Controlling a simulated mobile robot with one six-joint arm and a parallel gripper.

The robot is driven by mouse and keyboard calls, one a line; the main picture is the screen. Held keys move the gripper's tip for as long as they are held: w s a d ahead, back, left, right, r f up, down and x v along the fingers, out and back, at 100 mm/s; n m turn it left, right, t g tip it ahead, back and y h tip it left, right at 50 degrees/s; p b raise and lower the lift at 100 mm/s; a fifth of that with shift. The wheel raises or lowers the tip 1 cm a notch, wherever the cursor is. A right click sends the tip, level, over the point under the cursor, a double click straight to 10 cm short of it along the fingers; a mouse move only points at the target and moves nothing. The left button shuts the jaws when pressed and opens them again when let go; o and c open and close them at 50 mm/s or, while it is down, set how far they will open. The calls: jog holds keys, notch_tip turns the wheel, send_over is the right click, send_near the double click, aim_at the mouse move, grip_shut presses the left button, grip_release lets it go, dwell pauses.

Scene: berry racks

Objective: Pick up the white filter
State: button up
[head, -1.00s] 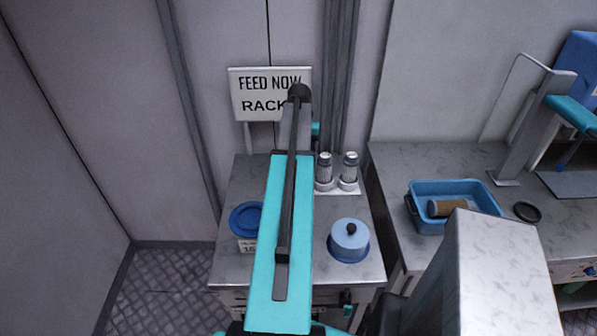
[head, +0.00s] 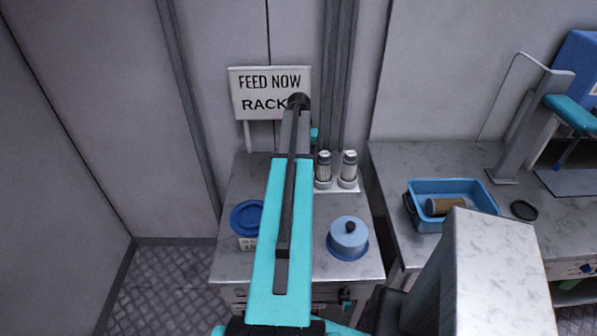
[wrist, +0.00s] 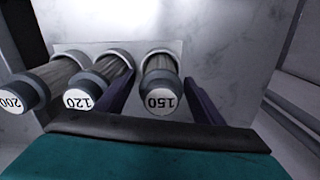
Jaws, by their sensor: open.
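Three grey ribbed filters with dark collars and white numbered ends stand in a row in the wrist view: the filter marked 150 (wrist: 160,84), the one marked 120 (wrist: 98,80) and the one marked 200 (wrist: 40,84). I cannot tell which one is meant by white. My gripper (wrist: 159,82) is open, with its dark fingers on either side of the 150 filter; whether they touch it is unclear. In the head view two filters (head: 323,170) (head: 348,170) show right of my arm. My arm hides the third filter and the jaws there.
The filters stand on a white base (head: 352,189) at the back of a grey counter (head: 300,272). A blue-lidded tub (head: 246,216) and a blue domed lid (head: 348,236) stand nearer. A sign (head: 270,85) is behind. A blue tray (head: 472,190) sits right.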

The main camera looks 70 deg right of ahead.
jog(key=c, duration=1)
jog(key=shift+r, duration=0.15)
jog(key=shift+c, duration=0.2)
jog(key=shift+r+b, duration=1.6)
jog(key=shift+r, duration=3.25)
jog(key=shift+w, duration=0.1)
